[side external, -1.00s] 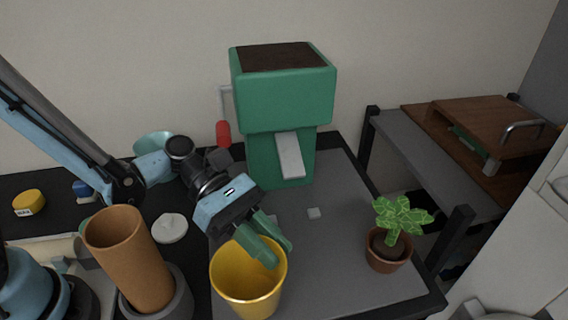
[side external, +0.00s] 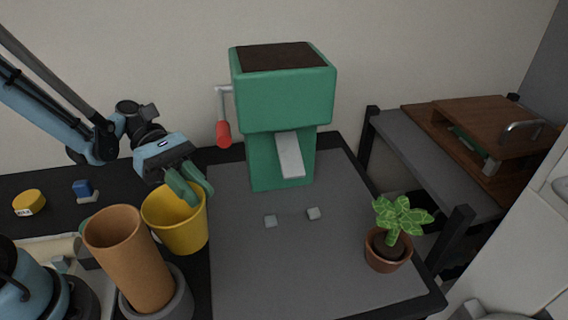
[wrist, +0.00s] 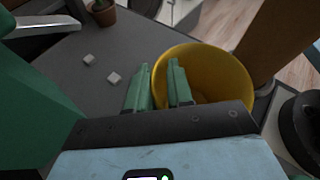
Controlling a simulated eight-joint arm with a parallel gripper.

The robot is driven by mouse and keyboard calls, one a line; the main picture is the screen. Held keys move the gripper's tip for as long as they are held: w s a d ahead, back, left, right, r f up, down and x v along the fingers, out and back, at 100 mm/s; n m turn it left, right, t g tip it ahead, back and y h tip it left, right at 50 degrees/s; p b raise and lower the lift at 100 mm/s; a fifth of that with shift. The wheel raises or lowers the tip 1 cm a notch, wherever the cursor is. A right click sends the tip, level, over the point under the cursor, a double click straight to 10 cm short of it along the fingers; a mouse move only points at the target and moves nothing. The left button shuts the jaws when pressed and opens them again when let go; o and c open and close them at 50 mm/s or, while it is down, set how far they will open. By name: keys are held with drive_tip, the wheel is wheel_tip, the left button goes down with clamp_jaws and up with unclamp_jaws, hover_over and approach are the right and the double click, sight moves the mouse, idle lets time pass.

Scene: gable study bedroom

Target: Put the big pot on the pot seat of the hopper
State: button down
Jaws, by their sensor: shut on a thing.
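The big yellow pot (side external: 178,228) is upright at the left edge of the grey mat. My gripper (side external: 190,190) is shut on its rim, with one green finger inside and one outside. The wrist view shows the pot (wrist: 205,68) and the fingers (wrist: 163,88) across its wall. I cannot tell how far its base is above the table. The green hopper (side external: 283,95) stands at the back, with a grey chute (side external: 290,156) and a red-handled crank (side external: 223,133). Two small grey blocks (side external: 270,221) (side external: 313,213) sit on the mat before it; I cannot tell whether they mark the pot seat.
A tall orange-brown cylinder (side external: 128,258) stands in a grey holder close to the pot's front left. A potted plant (side external: 388,245) is at the mat's right. A yellow tin (side external: 29,202) and blue item (side external: 82,188) lie far left. The mat's middle (side external: 300,265) is clear.

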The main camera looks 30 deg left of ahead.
drive_tip(key=shift+w+a, duration=0.1)
drive_tip(key=shift+a, duration=0.5)
drive_tip(key=s+d+f, duration=0.2)
drive_tip(key=d, duration=1.6)
drive_tip(key=shift+r, duration=0.2)
